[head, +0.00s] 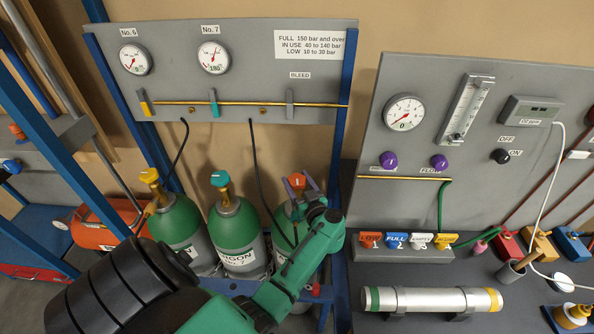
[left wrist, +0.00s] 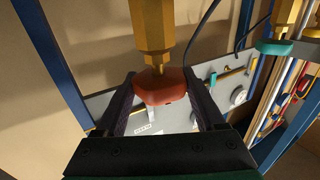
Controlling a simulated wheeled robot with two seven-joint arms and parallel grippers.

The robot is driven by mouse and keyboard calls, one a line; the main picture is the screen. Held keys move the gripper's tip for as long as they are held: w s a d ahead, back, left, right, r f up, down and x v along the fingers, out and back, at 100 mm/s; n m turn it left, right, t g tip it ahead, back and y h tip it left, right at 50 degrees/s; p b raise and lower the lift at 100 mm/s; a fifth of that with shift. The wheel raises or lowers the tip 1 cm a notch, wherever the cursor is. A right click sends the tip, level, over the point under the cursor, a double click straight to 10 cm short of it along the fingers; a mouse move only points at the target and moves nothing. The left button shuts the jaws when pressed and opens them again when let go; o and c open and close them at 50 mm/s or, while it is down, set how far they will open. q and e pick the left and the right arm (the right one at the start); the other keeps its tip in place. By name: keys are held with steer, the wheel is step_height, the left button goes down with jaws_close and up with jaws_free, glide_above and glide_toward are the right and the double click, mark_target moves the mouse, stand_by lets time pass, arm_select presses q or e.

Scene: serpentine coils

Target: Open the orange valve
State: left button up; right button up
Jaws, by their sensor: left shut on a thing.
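The orange valve (head: 297,181) sits on top of the rightmost green gas cylinder (head: 284,222) in the head view. My green left arm reaches across that cylinder, and my left gripper (head: 308,188) is at the valve, partly hidden there. In the left wrist view the valve is a red-orange knob (left wrist: 160,86) on a brass stem (left wrist: 153,30). The two dark fingers of the left gripper (left wrist: 161,96) stand on either side of the knob, shut on it. My right gripper is in neither view.
Cylinders with a teal valve (head: 219,179) and a yellow valve (head: 149,176) stand to the left. A gauge panel (head: 250,65) is behind, with blue posts beside it. A bench (head: 420,315) with a silver tube (head: 430,300) is at the right.

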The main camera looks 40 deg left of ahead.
arm_select(q)
steer(key=n+g+y+b, duration=0.1)
steer(key=n+g+b, duration=0.2)
steer(key=g, duration=0.1)
steer(key=shift+w+f, duration=0.1)
steer(key=shift+r+n+g+y+b, duration=0.2)
steer(key=shift+n+g+y+b, duration=0.35)
steer(key=shift+g, duration=0.75)
steer(key=o, duration=1.3)
steer(key=shift+a, duration=0.1)
steer(key=shift+o, duration=0.2)
steer(key=shift+a+f, duration=0.1)
